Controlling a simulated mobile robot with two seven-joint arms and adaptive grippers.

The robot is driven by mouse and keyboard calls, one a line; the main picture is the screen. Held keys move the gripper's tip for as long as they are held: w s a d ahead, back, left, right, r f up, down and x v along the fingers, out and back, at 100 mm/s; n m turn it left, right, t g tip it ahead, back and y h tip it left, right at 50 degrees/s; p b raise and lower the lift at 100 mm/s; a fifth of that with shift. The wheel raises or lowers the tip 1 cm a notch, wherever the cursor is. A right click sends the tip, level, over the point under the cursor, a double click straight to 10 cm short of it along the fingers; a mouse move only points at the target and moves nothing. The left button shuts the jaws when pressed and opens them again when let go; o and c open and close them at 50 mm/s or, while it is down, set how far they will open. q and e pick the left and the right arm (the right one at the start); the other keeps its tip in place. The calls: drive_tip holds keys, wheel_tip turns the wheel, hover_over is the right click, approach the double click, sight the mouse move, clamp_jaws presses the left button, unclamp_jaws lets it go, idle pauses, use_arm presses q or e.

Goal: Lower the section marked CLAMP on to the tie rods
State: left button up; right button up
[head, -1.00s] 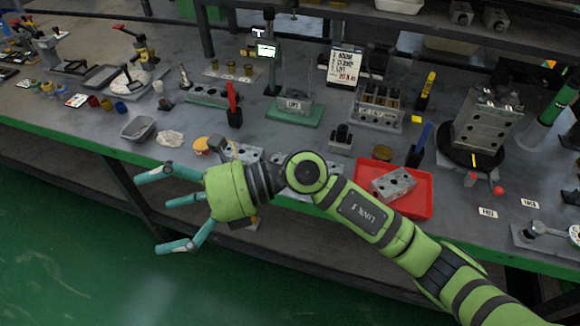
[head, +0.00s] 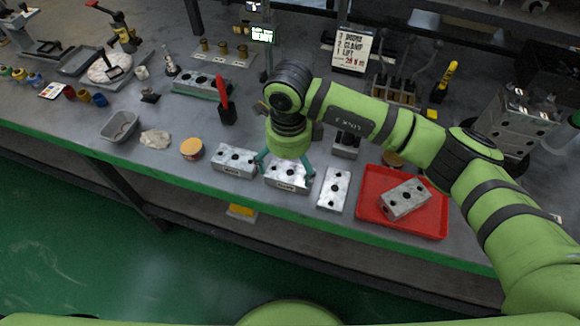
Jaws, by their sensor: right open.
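Three silver blocks with holes lie in a row near the bench's front edge: a left block (head: 235,160), a middle block (head: 288,184) and a right block (head: 334,188). The left and middle ones carry front labels, too small to read surely, so I cannot tell which is the CLAMP section. My right gripper (head: 286,169) points down over the middle block, its teal fingers open at either side of it. I cannot tell whether they touch it. The tie rods on their green base are hidden behind my right arm. My left gripper is not in view.
A red tray (head: 365,215) holds another silver block (head: 405,199). A list card (head: 352,48) with CLAMP among its lines stands behind my arm. A yellow-topped tub (head: 191,148), a grey bin (head: 119,126) and a red-handled tool (head: 222,92) stand to the left.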

sight(288, 176)
drive_tip(key=shift+s+f+p, duration=0.2)
drive_tip(key=shift+f+p, duration=0.15)
drive_tip(key=shift+f, duration=0.2)
drive_tip(key=shift+s+f+p, duration=0.15)
drive_tip(key=shift+f+p, duration=0.2)
drive_tip(key=shift+f, duration=0.95)
drive_tip(key=shift+w+f, duration=0.15)
drive_tip(key=shift+f, duration=0.5)
drive_tip(key=c, duration=1.5)
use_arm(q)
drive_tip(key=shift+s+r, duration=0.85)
use_arm(e)
drive_tip(key=shift+a+r, duration=0.1)
drive_tip(key=shift+r, duration=0.05)
